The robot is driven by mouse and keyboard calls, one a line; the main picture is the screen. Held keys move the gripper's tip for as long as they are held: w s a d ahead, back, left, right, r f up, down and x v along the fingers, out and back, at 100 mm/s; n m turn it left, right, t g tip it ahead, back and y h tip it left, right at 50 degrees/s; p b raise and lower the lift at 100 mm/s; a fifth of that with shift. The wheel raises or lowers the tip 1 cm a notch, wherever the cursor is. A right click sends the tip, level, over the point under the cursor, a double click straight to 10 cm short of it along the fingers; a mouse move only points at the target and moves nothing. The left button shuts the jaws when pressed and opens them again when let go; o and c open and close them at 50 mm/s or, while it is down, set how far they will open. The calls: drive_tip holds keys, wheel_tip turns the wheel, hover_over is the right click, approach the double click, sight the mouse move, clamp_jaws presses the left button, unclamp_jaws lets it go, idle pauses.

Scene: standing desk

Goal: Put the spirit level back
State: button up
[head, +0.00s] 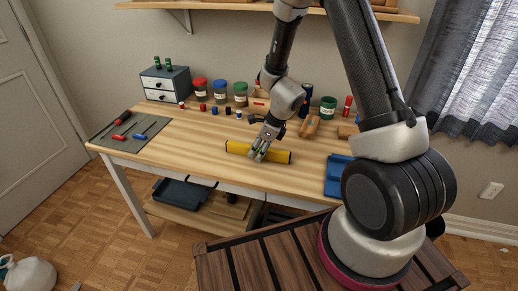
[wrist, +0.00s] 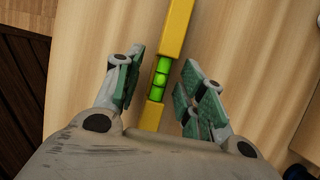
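The yellow spirit level (head: 279,156) lies flat on the wooden desk, near the middle of its front half. In the wrist view the level (wrist: 177,30) runs from top to bottom, with a green vial at its middle. My gripper (head: 259,156) is over the middle of the level, pointing down. In the wrist view my gripper (wrist: 160,82) is open, with one green-padded finger on each side of the level and a gap on both sides. My gripper hides part of the level in the head view.
A grey mat (head: 131,131) with screwdrivers lies at the desk's left. A drawer box (head: 166,84) and several lidded jars stand along the back. A blue tray (head: 338,176) sits at the front right. The desk (head: 205,148) is bare left of the level.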

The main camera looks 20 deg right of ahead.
drive_tip(key=shift+r, duration=0.15)
drive_tip(key=s+d+r+n, duration=0.2)
drive_tip(key=s+r, duration=0.1)
drive_tip(key=r, duration=0.6)
drive_tip(key=s+d+r+n, duration=0.2)
drive_tip(key=d+r+n, duration=0.1)
drive_tip(key=r, duration=0.6)
drive_tip(key=s+d+r+n+h, duration=0.1)
drive_tip(key=s+d+r+n, duration=0.2)
drive_tip(key=s+r+n, duration=0.2)
drive_tip(key=s+d+r+n+t+h, duration=0.1)
drive_tip(key=s+d+r+n, duration=0.2)
drive_tip(key=s+r+n, duration=0.2)
drive_tip(key=s+d+r+n+h, duration=0.1)
drive_tip(key=s+d+r+n, duration=0.2)
drive_tip(key=s+n, duration=0.6)
drive_tip(key=shift+s+d+r+n+t+h, duration=0.3)
drive_tip(key=shift+s+r+n+h, duration=0.1)
drive_tip(key=shift+s+r, duration=0.55)
